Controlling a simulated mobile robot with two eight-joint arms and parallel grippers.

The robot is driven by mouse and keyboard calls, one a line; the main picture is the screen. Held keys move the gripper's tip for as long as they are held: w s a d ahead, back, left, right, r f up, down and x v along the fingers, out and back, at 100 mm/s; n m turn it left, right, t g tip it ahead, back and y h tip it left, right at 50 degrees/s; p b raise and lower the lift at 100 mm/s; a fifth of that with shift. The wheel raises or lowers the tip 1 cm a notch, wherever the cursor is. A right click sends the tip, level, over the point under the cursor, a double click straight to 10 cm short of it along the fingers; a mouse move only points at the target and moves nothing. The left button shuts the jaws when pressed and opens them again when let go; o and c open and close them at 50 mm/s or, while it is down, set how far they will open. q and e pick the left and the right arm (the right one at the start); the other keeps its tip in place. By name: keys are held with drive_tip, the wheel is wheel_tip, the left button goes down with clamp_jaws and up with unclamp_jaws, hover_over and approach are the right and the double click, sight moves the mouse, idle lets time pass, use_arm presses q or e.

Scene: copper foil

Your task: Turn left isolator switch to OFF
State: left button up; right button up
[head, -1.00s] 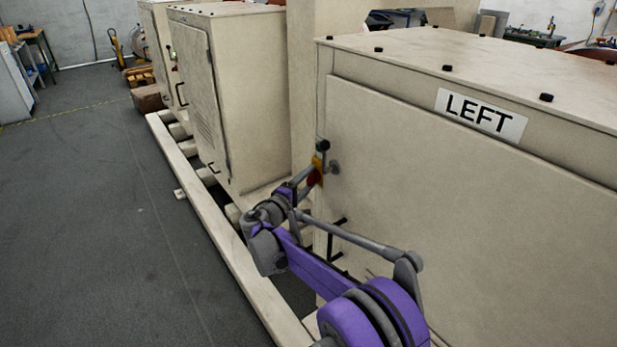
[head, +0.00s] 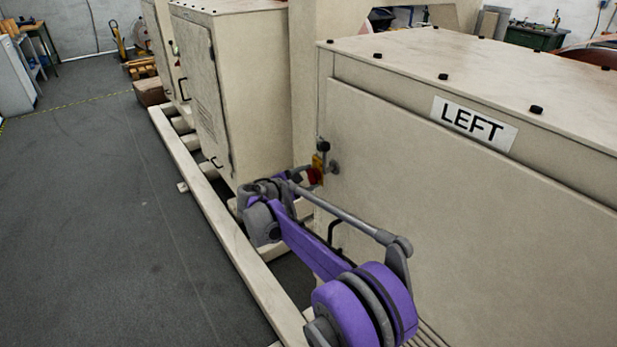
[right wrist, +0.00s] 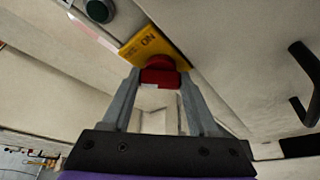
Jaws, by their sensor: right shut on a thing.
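The left isolator switch is a red knob (right wrist: 160,72) on a yellow plate (right wrist: 150,45) marked ON. In the head view the yellow plate (head: 318,162) and red knob (head: 313,176) show just beyond my arm. My right gripper (right wrist: 158,78) is shut on the red knob, with one finger on each side. In the head view my right gripper (head: 301,176) is partly hidden by its own wrist. My left gripper is not in view.
A black door handle (right wrist: 303,95) sticks out at the right of the wrist view. Another cabinet (head: 245,90) stands farther back. A beige base rail (head: 215,210) runs along the floor, with open grey floor left of it.

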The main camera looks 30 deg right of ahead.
idle(0.4)
drive_tip(key=o, duration=1.1)
drive_tip(key=shift+a, duration=0.1)
drive_tip(key=v, duration=1)
drive_tip(key=shift+a+r, duration=0.2)
drive_tip(key=shift+a, duration=0.1)
drive_tip(key=shift+s, duration=0.1)
